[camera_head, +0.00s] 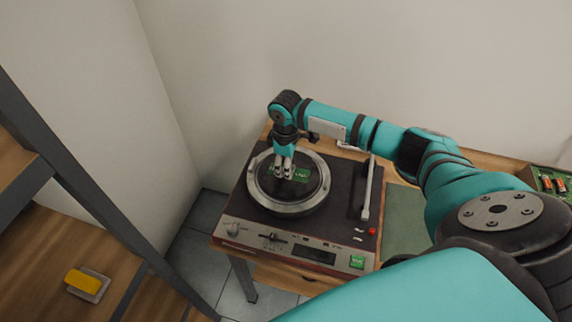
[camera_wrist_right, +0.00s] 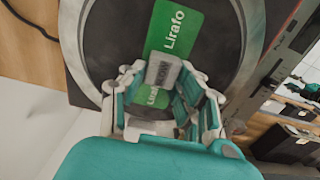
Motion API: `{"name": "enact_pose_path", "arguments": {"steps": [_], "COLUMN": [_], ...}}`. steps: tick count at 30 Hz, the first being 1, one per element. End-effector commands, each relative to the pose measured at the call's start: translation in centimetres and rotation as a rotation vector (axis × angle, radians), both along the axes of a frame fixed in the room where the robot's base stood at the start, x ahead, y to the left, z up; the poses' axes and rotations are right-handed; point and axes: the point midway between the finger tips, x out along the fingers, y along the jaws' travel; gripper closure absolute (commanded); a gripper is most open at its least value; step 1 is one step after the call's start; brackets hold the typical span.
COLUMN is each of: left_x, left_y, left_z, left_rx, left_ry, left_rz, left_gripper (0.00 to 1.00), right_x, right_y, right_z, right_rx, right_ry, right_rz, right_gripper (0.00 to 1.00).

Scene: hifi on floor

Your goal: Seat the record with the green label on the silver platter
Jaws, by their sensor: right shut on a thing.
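The dark record (camera_head: 290,194) with the green label (camera_head: 302,175) lies level over the silver platter (camera_head: 284,209) of the turntable, whose rim shows all around it. In the right wrist view the record (camera_wrist_right: 122,45) fills the middle, and its green label (camera_wrist_right: 172,30) reads "Lirafo". My right gripper (camera_head: 284,174) points down at the record's middle. In the wrist view the gripper (camera_wrist_right: 158,88) is shut on a small grey block at the label, which seems part of the record. Whether the record touches the platter cannot be told. My left gripper is not in view.
The tonearm (camera_head: 367,190) stands right of the platter. A green mat (camera_head: 405,220) and a box with batteries (camera_head: 552,182) lie to the right. Walls stand behind and left.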

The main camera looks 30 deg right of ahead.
Motion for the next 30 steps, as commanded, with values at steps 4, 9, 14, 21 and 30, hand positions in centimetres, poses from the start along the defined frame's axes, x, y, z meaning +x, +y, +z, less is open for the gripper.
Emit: {"name": "enact_pose_path", "arguments": {"steps": [4, 9, 14, 21, 30], "left_x": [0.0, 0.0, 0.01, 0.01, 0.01], "left_y": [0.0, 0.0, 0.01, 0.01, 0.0], "left_z": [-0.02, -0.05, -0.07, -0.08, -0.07], "left_rx": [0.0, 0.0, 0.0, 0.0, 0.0], "left_ry": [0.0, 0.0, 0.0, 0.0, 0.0], "left_rz": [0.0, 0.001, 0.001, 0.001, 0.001], "left_gripper": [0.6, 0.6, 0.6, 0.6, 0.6], "right_x": [0.01, 0.0, 0.0, 0.01, 0.01], "right_y": [0.02, 0.03, 0.04, 0.03, 0.03], "right_z": [-0.18, -0.39, -0.58, -0.72, -0.71], "right_rx": [0.0, 0.0, 0.0, 0.001, 0.001], "right_ry": [0.0, 0.0, 0.0, -0.001, -0.001], "right_rz": [0.0, 0.001, 0.001, 0.001, 0.0], "right_gripper": [1.0, 1.0, 1.0, 1.0, 0.51]}}
